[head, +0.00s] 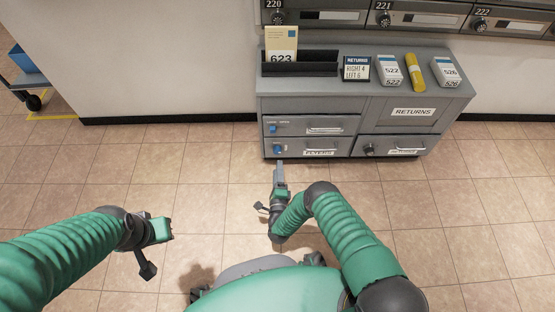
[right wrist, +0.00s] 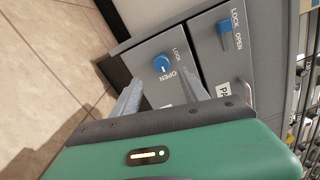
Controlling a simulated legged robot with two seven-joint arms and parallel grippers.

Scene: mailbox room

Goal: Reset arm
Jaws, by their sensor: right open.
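My right gripper (head: 279,172) is in front of the grey cabinet's left side in the head view, fingers pointing at the lower left drawer. In the right wrist view its two fingers (right wrist: 170,98) are apart, with a blue knob (right wrist: 163,63) marked LOCK and OPEN beyond them. Nothing is between the fingers, and I see no contact with the knob. My left arm comes in from the left, and my left gripper (head: 160,230) is over the bare floor. Its fingers are not clear enough to tell if they are open or shut.
The grey cabinet (head: 440,88) has drawers and a RETURNS door. Mailboxes (head: 420,14) hang above. A blue cart (head: 24,70) stands far left. The tiled floor is clear.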

